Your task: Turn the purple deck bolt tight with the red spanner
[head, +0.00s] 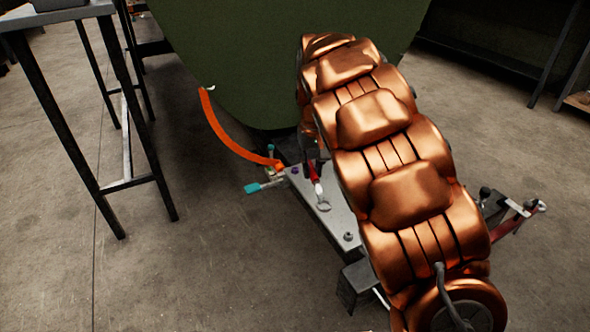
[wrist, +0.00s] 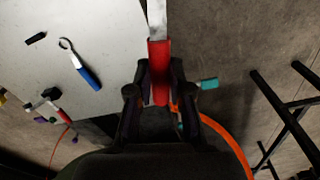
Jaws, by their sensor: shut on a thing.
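The red spanner (head: 314,171) has a red handle and a pale metal shaft ending in a ring over the grey deck plate (head: 336,219). In the wrist view my gripper (wrist: 156,80) is shut on the red handle (wrist: 158,57). The shaft runs up out of that view, so its ring is not seen there. In the head view no bolt shows inside the ring, and I cannot tell whether it touches the plate. A small purple spot (head: 295,171) at the plate's far left corner may be the purple deck bolt. My arm hides part of the plate.
A blue-handled spanner (wrist: 86,75) and a small black piece (wrist: 36,38) lie on the plate. An orange strip (head: 228,138) and a teal-handled piece (head: 262,186) are near its far left corner. A green curved panel (head: 250,60) rises behind. A table (head: 60,14) stands left.

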